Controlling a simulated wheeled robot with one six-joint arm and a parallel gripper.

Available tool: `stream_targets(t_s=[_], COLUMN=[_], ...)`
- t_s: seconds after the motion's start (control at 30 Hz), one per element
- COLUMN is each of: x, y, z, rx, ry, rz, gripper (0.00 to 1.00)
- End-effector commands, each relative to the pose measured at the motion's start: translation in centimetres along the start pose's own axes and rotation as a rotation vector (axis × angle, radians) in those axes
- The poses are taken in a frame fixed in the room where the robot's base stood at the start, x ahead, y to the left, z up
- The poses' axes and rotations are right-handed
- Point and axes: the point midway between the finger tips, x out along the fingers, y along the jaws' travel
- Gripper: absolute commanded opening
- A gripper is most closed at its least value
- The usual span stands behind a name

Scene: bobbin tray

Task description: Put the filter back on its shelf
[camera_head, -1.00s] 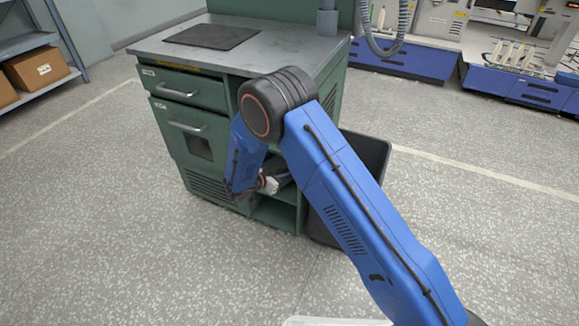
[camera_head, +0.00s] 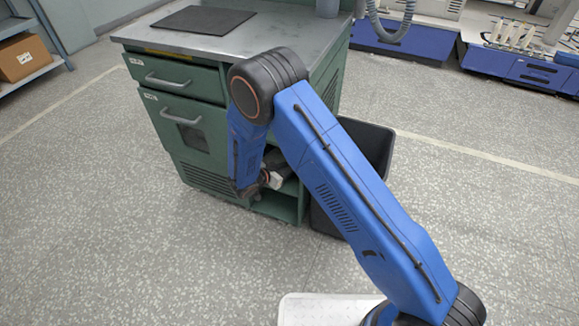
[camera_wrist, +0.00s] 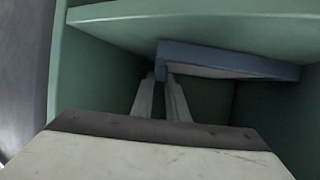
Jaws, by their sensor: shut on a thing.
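The filter (camera_wrist: 235,62) is a flat panel with a blue-grey frame and a pale underside. In the wrist view it is inside a green compartment of the cabinet (camera_head: 205,135), under a green shelf board (camera_wrist: 200,22). My gripper (camera_wrist: 161,76) is shut on the panel's left end, and the panel extends to the right of the fingers, slightly slanted. I cannot tell whether it rests on anything. In the head view my wrist reaches into the cabinet's open lower shelves (camera_head: 277,206); the fingers and the filter are hidden there.
A dark bin (camera_head: 368,145) stands close against the cabinet's right side, behind my arm. A black mat (camera_head: 203,20) lies on the cabinet top. The compartment's left wall edge (camera_wrist: 58,65) is close to the gripper. The speckled floor in front is clear.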

Motion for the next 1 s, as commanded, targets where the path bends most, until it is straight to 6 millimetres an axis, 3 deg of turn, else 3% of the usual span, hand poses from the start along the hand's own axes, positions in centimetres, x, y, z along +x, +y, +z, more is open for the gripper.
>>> stream_targets(t_s=[0.03,0.1,0.47,0.67,1.0], x=[0.0,0.0,-0.1,-2.6,-9.1], y=[0.0,0.0,0.0,-0.1,-0.1], z=[0.1,0.0,-0.2,-0.2,-0.2], rx=[0.000,0.000,0.000,0.000,0.001], ry=[0.000,0.000,0.000,0.001,0.000], rz=[0.000,0.000,0.000,-0.002,-0.002], gripper=[0.18,0.32,0.32,0.32,0.32])
